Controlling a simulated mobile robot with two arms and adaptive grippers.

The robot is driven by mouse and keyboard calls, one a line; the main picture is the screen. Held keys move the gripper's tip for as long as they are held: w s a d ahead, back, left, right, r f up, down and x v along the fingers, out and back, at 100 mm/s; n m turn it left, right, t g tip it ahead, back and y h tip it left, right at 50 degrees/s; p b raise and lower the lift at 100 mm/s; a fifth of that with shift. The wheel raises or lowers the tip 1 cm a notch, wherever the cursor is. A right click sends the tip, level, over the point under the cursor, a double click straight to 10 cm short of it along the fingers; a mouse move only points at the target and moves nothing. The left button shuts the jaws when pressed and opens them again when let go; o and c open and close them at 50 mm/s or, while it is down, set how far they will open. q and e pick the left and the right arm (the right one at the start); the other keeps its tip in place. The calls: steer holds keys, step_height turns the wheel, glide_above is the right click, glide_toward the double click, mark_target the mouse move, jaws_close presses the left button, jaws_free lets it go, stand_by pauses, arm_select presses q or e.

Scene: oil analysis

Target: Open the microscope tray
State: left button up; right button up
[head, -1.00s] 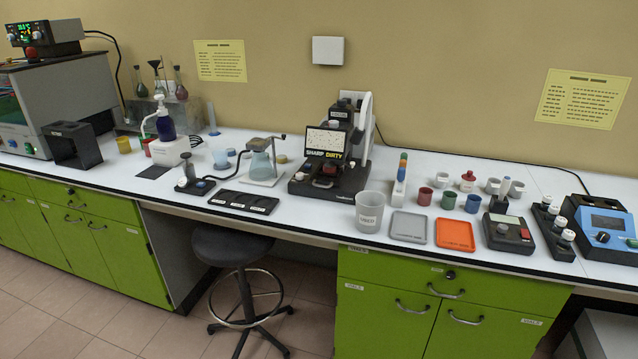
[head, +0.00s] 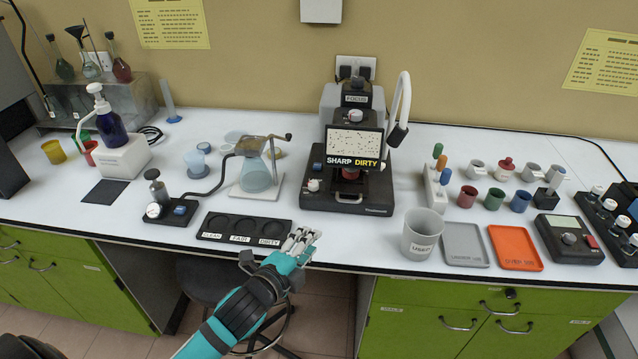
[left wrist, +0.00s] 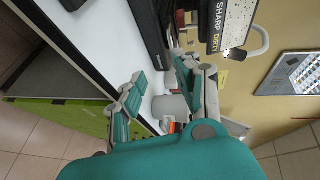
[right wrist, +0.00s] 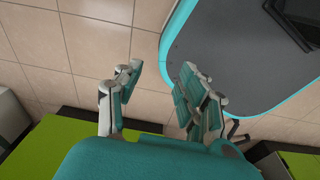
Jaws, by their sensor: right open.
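The microscope (head: 318,190) stands on the white bench, with a screen (head: 353,144) reading "SHARP DIRTY". A small handle (head: 348,199) is low on the front of its black base, where the microscope tray appears pushed in. My left gripper (head: 301,240) is at the bench's front edge, below and left of the handle and apart from it. In the left wrist view its fingers (left wrist: 160,95) are spread and empty, with part of the microscope screen (left wrist: 232,22) beyond. My right gripper (right wrist: 155,85) is open and empty, over the floor beside the bench.
A grey beaker (head: 421,235) stands right of the microscope, beside grey (head: 463,244) and orange (head: 515,248) trays. Bench space in front of the microscope is clear.

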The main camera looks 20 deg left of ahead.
arm_select(q)
steer(key=x, duration=0.5)
steer(key=r+p+x, duration=0.1)
steer(key=x, duration=0.5)
steer(key=d+r+p+x, duration=0.1)
steer(key=x, duration=0.4)
steer(key=shift+w+r, duration=0.1)
steer(key=shift+w, duration=0.45)
steer(key=shift+c, duration=0.5)
jaws_close()
arm_select(e)
steer(key=shift+s+d+r, duration=0.2)
steer(key=shift+d+r, duration=0.1)
steer(key=shift+r, duration=0.15)
steer(key=shift+s+d+r, duration=0.15)
steer(key=shift+d+r, duration=0.1)
steer(key=shift+r, duration=0.2)
arm_select(q)
steer(key=shift+s, duration=0.1)
